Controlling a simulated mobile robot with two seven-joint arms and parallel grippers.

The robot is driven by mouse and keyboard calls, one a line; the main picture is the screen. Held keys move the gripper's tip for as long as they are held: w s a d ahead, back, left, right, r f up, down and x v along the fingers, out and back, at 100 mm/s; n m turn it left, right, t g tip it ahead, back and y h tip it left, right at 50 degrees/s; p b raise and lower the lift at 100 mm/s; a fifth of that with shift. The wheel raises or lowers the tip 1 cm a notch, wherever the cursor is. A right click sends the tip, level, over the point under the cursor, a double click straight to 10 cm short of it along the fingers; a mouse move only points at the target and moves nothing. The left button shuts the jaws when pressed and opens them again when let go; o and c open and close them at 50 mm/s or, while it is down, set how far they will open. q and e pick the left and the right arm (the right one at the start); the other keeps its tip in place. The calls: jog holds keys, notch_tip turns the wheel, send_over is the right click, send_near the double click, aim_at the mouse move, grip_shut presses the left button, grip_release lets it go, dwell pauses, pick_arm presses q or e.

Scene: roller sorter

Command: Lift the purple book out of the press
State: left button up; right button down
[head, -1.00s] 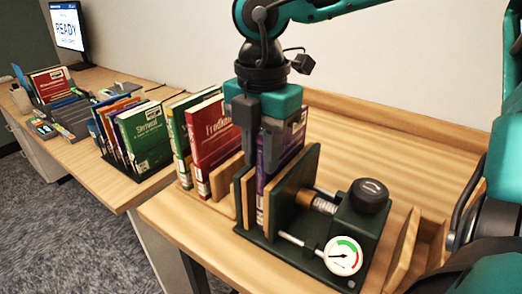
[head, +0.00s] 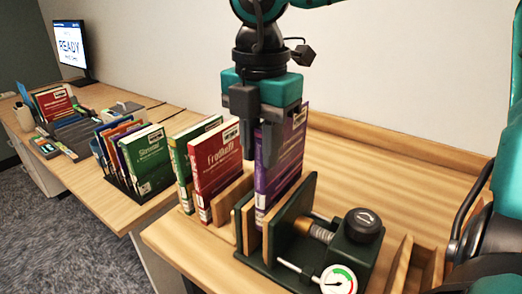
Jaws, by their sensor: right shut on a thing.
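The purple book (head: 286,166) stands upright in the press, between its wooden-faced plates. My left gripper is not in view.
A red book (head: 217,170) and a green book (head: 183,160) stand in a wooden rack just left of the press. More books (head: 145,160) stand on the left table, with a monitor (head: 71,44) behind. The table right of the press holds a wooden holder (head: 410,265).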

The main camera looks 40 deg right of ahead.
notch_tip(320, 180, up, 4)
jog(key=shift+r+p, duration=0.15)
jog(key=shift+p, duration=0.9)
jog(key=shift+r+p, duration=0.7)
jog(key=shift+r, duration=0.5)
